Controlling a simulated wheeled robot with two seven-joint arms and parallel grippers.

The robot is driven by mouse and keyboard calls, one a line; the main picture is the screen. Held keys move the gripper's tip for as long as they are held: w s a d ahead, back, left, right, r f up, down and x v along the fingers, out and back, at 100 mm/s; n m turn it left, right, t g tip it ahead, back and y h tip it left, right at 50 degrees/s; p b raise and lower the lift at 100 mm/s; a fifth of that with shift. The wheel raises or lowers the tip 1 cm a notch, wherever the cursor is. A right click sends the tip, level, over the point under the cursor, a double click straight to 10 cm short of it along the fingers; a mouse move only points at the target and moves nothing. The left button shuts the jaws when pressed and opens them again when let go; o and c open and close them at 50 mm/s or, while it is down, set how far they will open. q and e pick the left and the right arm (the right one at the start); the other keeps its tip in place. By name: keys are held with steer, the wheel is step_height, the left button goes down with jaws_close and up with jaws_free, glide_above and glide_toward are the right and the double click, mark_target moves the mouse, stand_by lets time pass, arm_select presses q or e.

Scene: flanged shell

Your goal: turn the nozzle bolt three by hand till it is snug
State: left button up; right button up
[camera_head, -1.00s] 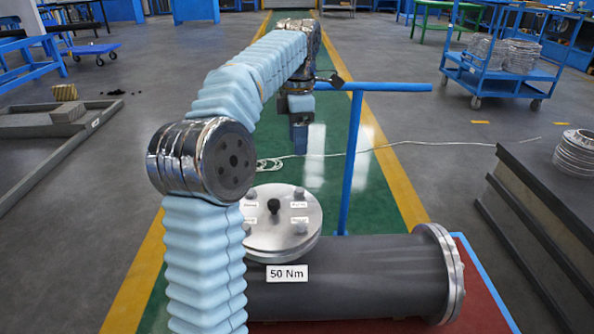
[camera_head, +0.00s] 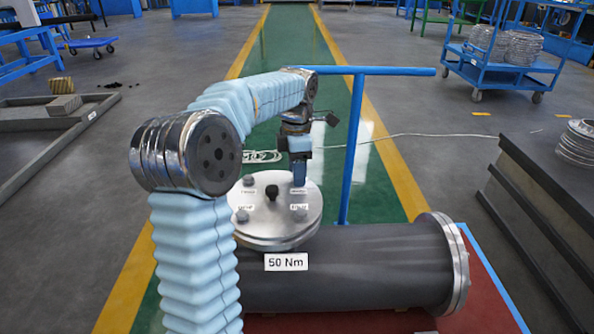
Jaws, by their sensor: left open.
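The nozzle is a round steel flange cover (camera_head: 268,226) on top of a dark grey shell (camera_head: 345,270). It has a black knob (camera_head: 272,192) in the middle and bolt heads near its rim: far left (camera_head: 248,180), near left (camera_head: 242,215) and near right (camera_head: 299,214). Small white labels beside them are too small to read, so I cannot tell which is bolt three. My left gripper (camera_head: 299,182) points straight down at the far right of the cover and hides the bolt place there. I cannot tell whether it touches. My right gripper is out of view.
A "50 Nm" sign (camera_head: 286,262) is on the shell's front. A blue post with a crossbar (camera_head: 355,130) stands behind the shell, close to my left wrist. A dark stepped block (camera_head: 540,200) is at the right. A blue cart (camera_head: 500,65) stands farther back.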

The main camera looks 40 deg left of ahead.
arm_select(q)
jaws_close()
stand_by(0.3)
steer(key=shift+r+m+p, duration=0.15)
steer(key=shift+m+p, duration=0.8)
steer(key=shift+m, duration=0.25)
steer(key=m+p, duration=0.2)
steer(key=m, duration=0.1)
steer(key=shift+w+m, duration=0.15)
steer(key=shift+m, duration=0.15)
steer(key=m+p, duration=0.2)
steer(key=m, duration=0.2)
steer(key=shift+w+a, duration=0.1)
steer(key=shift+w+m+p, duration=0.15)
steer(key=shift+m+p, duration=0.45)
steer(key=shift+m, duration=1.5)
